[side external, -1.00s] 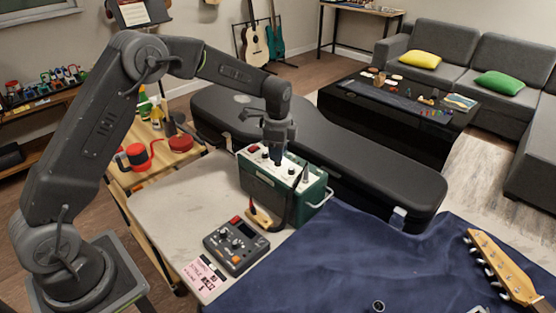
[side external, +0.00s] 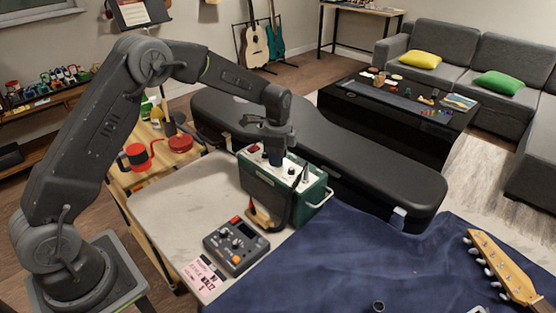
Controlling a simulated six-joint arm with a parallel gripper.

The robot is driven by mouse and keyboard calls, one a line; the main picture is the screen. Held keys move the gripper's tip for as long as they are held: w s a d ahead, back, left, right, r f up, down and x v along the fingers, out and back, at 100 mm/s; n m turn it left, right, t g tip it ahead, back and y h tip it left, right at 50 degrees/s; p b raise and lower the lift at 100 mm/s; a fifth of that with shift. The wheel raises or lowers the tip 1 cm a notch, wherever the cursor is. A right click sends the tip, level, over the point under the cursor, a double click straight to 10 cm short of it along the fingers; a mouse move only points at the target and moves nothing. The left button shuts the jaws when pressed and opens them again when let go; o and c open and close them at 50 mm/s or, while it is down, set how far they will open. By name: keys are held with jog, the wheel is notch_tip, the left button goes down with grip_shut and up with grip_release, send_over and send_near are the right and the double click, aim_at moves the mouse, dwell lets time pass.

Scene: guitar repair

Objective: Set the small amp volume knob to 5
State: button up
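The small amp (side external: 255,182) is a green box with a pale top panel, standing at the back of the white worktop. Its top panel carries small dark knobs, a red switch (side external: 254,148) and a cable plug. My gripper (side external: 275,160) points down over the panel, with its tips at or just above the knob row. The knob under the tips is hidden, so I cannot tell whether it is gripped. The finger gap and the volume scale are too small to read.
A grey pedal unit (side external: 236,246) with orange and red knobs lies in front of the amp, beside a pink printed card (side external: 204,279). A black guitar case (side external: 330,150) stands behind. A blue cloth (side external: 350,260) covers the right, with a guitar headstock (side external: 500,266).

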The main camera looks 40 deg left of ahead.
jog(key=shift+f, duration=0.5)
jog(key=shift+r, duration=0.2)
dwell(0.5)
jog(key=shift+c, duration=0.3)
jog(key=c, duration=0.3)
jog(key=m, duration=0.5)
jog(key=shift+c, duration=0.2)
jog(key=m, duration=0.7)
jog(key=o, duration=0.4)
